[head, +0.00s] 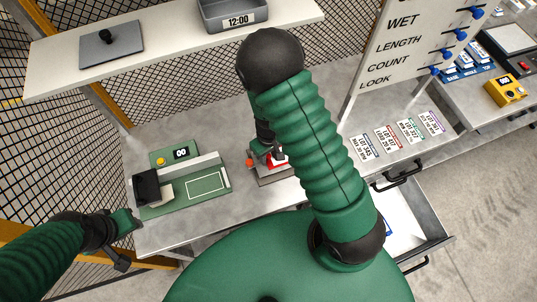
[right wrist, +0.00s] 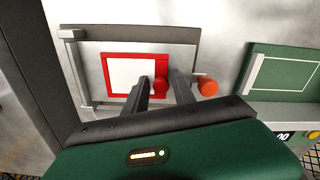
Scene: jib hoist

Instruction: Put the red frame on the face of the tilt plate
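In the right wrist view the red frame (right wrist: 118,57), with a pale window, lies flat against the face of the grey tilt plate (right wrist: 187,34). A short red knob (right wrist: 160,84) stands on its right side. My right gripper (right wrist: 160,80) has its fingers apart on either side of the knob, with what looks like a narrow gap. In the head view my right gripper (head: 270,150) reaches down over the tilt plate stand (head: 270,177), and my arm hides much of it. My left gripper (head: 128,242) is open and empty at the table's left front edge.
An orange knob (right wrist: 207,86) sits close to the right finger. A green device (head: 195,190) with a black block stands left of the plate on the grey table. A shelf (head: 165,42) runs above. Lot cards (head: 388,138) lie right, above an open drawer (head: 415,225).

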